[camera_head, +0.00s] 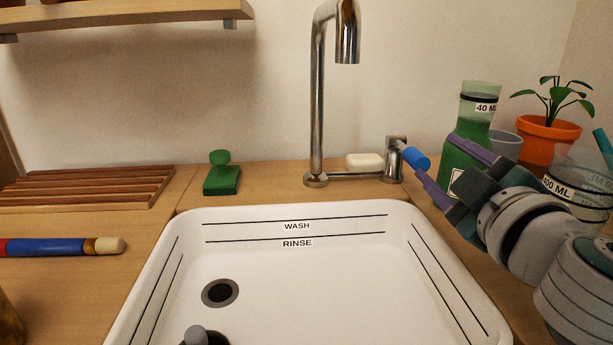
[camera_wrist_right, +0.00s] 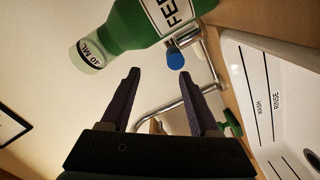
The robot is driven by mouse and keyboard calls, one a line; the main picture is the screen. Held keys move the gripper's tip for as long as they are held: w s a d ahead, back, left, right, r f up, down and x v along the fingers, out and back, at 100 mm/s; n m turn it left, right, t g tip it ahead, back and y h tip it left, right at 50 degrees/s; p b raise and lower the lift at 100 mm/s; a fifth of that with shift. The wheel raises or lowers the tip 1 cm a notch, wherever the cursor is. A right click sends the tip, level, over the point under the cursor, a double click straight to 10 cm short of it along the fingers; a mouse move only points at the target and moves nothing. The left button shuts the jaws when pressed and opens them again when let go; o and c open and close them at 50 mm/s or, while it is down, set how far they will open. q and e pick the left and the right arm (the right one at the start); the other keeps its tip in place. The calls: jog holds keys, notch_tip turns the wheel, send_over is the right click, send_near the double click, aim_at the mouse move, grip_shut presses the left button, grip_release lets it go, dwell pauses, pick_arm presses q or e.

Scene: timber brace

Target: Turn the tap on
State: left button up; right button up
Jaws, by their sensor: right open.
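The chrome tap (camera_head: 318,110) stands behind the sink, its spout curving over the basin. A thin pipe joins it to a chrome valve (camera_head: 393,165) on the right, which carries a blue handle (camera_head: 417,158). My right gripper (camera_head: 428,156) is open beside the valve, its purple fingertips close to the blue handle. In the right wrist view the blue handle (camera_wrist_right: 175,57) appears just beyond the fingertips, nearer the right finger. I cannot tell whether a finger touches it. No water shows under the spout. My left gripper is not in view.
A green bottle (camera_head: 469,130) stands close behind my right gripper, with a potted plant (camera_head: 545,135) and a beaker (camera_head: 580,187) nearby. A soap bar (camera_head: 364,161) sits left of the valve. A green stamp-like block (camera_head: 222,178) is behind the white sink (camera_head: 340,275).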

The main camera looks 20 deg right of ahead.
aim_at(415, 158)
notch_tip(415, 158, down, 2)
jog(key=shift+w+a+f+n+b, duration=0.1)
jog(key=shift+w+a+n+b, duration=0.05)
jog(key=shift+n+b, duration=0.2)
jog(key=shift+f, duration=0.15)
jog(key=shift+y, duration=0.3)
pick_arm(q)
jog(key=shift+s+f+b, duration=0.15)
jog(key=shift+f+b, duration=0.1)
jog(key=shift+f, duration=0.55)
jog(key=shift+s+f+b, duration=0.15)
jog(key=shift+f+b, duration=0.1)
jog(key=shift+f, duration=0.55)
pick_arm(e)
jog(key=shift+x, duration=3.65)
jog(key=shift+r, duration=0.2)
jog(key=shift+c, duration=0.4)
grip_shut()
